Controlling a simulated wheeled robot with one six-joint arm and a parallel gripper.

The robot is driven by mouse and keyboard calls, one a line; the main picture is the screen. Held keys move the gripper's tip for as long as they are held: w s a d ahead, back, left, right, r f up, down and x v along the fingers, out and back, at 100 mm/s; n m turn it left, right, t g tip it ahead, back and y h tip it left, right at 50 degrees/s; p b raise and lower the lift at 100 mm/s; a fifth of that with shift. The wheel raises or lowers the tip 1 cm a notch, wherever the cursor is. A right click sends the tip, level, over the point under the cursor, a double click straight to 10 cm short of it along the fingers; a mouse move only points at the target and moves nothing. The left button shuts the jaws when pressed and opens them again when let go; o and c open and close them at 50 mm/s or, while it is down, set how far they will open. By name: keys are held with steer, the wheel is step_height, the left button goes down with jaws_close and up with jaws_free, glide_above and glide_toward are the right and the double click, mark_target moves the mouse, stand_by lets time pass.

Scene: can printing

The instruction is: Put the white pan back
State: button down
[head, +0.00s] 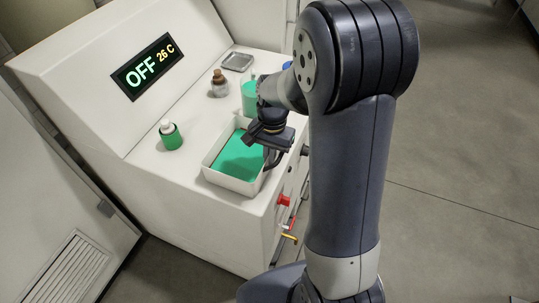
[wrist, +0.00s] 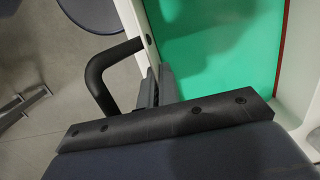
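The white pan (head: 208,176), holding bright green liquid or material, is at the front edge of the white machine's top in the head view. In the wrist view its white wall (wrist: 132,18) borders the green, and a black bent handle (wrist: 97,76) juts out to the left. My gripper (head: 268,146) is at the pan's right side. In the wrist view its fingers (wrist: 158,86) are close together, one on each side of the pan's wall, and appear shut on it. The handle's lower end is partly hidden by my gripper.
The white machine (head: 110,130) has a display reading OFF, 26 C. A small green bottle (head: 171,136), a brown-topped jar (head: 219,84), a green container (head: 249,96) and a grey tray (head: 238,62) stand on it. Red and yellow valve handles (head: 284,201) stick out below the front edge.

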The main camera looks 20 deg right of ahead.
steer(key=shift+f, duration=0.1)
steer(key=c, duration=2.1)
jaws_free()
steer(key=shift+f, duration=0.1)
steer(key=o, duration=0.4)
